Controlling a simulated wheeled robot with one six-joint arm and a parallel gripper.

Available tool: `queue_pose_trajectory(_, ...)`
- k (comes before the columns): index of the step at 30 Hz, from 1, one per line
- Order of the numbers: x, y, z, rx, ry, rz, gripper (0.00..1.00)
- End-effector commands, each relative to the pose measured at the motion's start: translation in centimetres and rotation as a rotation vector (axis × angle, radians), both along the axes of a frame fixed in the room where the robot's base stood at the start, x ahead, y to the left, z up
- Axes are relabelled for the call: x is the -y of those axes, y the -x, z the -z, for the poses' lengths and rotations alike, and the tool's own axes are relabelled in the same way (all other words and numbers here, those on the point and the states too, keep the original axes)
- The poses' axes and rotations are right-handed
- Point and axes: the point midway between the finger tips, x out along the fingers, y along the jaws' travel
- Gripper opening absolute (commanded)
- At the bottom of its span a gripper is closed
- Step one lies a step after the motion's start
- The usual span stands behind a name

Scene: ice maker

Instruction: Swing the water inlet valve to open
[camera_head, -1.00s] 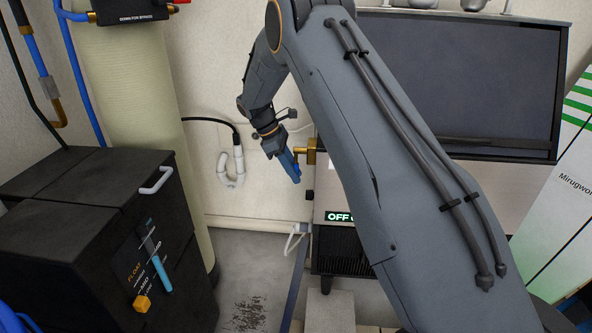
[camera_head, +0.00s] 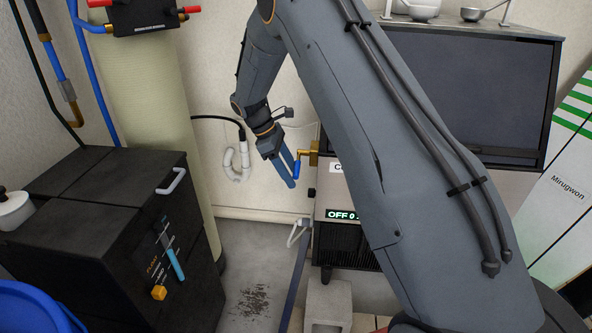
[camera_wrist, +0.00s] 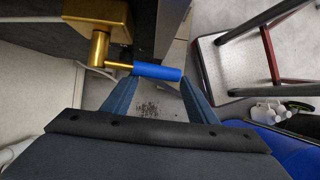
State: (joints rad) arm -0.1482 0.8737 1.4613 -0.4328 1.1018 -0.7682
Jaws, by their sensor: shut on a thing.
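The water inlet valve is a brass body (camera_head: 313,153) on the left side of the ice maker (camera_head: 455,90), with a blue handle (camera_head: 296,169). In the wrist view the brass block (camera_wrist: 95,18) is at upper left and the blue handle (camera_wrist: 158,72) points right from its elbow. My gripper (camera_head: 290,180) is at the handle, just left of the brass body. The far side of the handle is hidden.
A display (camera_head: 344,214) on the ice maker reads OFF. A black cabinet (camera_head: 100,215) with a blue lever (camera_head: 175,262) stands at left beside a beige cylinder (camera_head: 150,100). A white hose loop (camera_head: 237,165) hangs on the wall. A grey block (camera_head: 328,305) is on the floor.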

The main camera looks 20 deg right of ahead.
Motion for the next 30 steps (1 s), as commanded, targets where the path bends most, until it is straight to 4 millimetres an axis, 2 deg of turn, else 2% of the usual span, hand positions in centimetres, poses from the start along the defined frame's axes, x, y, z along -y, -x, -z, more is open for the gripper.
queue_pose_trajectory(1,1.6,0.0,-1.7,0.003,0.022,0.012,0.27)
queue_pose_trajectory(2,1.6,0.1,-2.0,0.004,0.022,0.013,0.25)
queue_pose_trajectory(3,1.7,0.0,-1.8,0.003,0.021,0.012,0.41)
queue_pose_trajectory(5,1.8,0.0,-1.6,0.003,0.021,0.012,0.34)
queue_pose_trajectory(14,2.2,0.0,-1.7,0.0,0.013,0.008,0.34)
queue_pose_trajectory(30,-0.5,-1.1,-6.4,0.007,0.019,0.006,0.34)
